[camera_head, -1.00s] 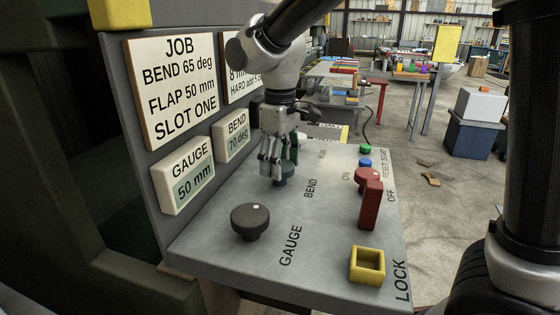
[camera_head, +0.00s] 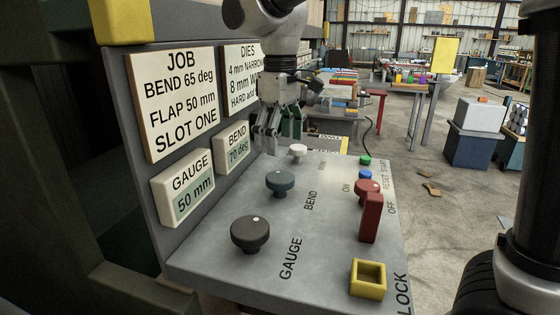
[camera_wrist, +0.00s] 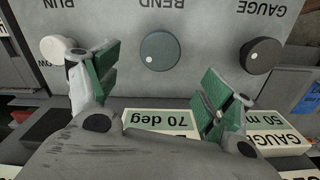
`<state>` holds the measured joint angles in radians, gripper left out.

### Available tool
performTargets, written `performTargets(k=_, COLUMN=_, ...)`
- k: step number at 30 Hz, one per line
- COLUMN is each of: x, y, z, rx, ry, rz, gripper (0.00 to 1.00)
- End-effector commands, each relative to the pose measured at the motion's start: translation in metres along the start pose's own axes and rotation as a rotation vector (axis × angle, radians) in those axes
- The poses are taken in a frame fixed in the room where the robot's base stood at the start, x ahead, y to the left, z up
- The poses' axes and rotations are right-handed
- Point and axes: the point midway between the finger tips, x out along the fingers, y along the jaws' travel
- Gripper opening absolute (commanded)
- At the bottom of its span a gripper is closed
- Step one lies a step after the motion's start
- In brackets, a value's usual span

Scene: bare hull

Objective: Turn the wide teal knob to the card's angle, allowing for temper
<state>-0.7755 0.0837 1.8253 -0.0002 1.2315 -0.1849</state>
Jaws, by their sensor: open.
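The wide teal knob (camera_head: 280,182) stands on the sloped grey panel beside the word BEND. It also shows in the wrist view (camera_wrist: 159,52), with a white dot near its lower left edge. My gripper (camera_head: 279,132) is open and empty, raised above and behind the knob, apart from it. In the wrist view its two green-padded fingers (camera_wrist: 160,88) spread to either side below the knob. The job card (camera_head: 180,98) reads BEND 65 deg, FLAP 50 mm, SLOT ONE. The BEND display (camera_head: 237,146) reads 70 deg. The DIES card (camera_head: 240,75) is partly hidden by my arm.
A dark GAUGE knob (camera_head: 250,234) stands nearer, and a white knob (camera_head: 298,152) farther back. A red lever (camera_head: 371,218), a yellow square socket (camera_head: 368,279), and blue (camera_head: 365,175) and green (camera_head: 365,160) buttons line the right side. The GAUGE display (camera_head: 187,187) reads 50 mm.

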Motion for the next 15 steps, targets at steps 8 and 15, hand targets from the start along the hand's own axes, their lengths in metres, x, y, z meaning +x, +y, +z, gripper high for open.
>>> performTargets(k=8, x=-0.033, y=0.0, z=0.0, rx=0.0, ry=0.0, rz=0.0, gripper=0.81)
performTargets(k=15, x=-0.035, y=0.0, z=0.0, rx=0.0, ry=-0.001, rz=0.0, gripper=0.81)
